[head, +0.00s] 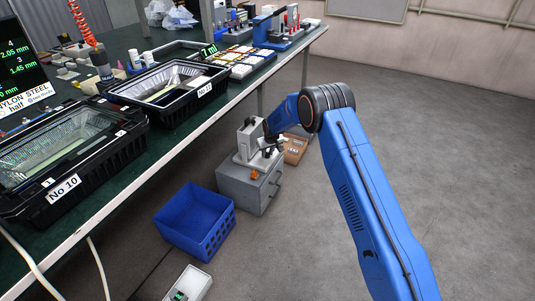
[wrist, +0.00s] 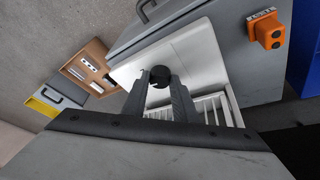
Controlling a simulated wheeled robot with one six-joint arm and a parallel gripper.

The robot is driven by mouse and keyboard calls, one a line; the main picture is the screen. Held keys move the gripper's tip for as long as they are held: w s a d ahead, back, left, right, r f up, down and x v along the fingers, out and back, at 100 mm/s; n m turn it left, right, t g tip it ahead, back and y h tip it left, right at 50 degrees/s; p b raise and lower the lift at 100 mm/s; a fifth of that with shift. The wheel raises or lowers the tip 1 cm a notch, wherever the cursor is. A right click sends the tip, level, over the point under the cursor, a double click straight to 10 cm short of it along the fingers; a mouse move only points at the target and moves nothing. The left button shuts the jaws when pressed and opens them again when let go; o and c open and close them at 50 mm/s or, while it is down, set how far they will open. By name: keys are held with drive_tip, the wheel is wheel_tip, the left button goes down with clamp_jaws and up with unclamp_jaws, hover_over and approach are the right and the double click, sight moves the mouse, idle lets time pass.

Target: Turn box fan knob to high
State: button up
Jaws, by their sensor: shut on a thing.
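The box fan (head: 246,146) is a pale unit on top of a grey cabinet beside the bench. In the wrist view its white face (wrist: 195,52) and slatted grille (wrist: 212,107) fill the middle. The fan's round black knob (wrist: 159,76) sits between my fingertips. My gripper (wrist: 160,82) is shut on the knob, one finger on each side of it. In the head view my gripper (head: 269,148) is at the fan's right side, and the knob is hidden there. I cannot make out any setting marks or the knob's pointer.
The grey cabinet (head: 236,185) has a small orange box (head: 254,174) on its side. A blue crate (head: 193,222) stands on the floor left of it. An open brown box (head: 295,148) is behind my gripper. The green-topped bench (head: 211,109) runs along the left. Floor at right is clear.

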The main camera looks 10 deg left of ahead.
drive_tip(key=shift+a+m+h, duration=0.1)
drive_tip(key=shift+m+h, duration=0.8)
drive_tip(key=shift+m, duration=1.6)
drive_tip(key=o, duration=1)
drive_tip(key=shift+o, duration=0.2)
drive_tip(key=shift+r, duration=0.1)
drive_tip(key=v, duration=1.7)
drive_tip(key=shift+s, duration=0.35)
drive_tip(key=shift+a, duration=0.1)
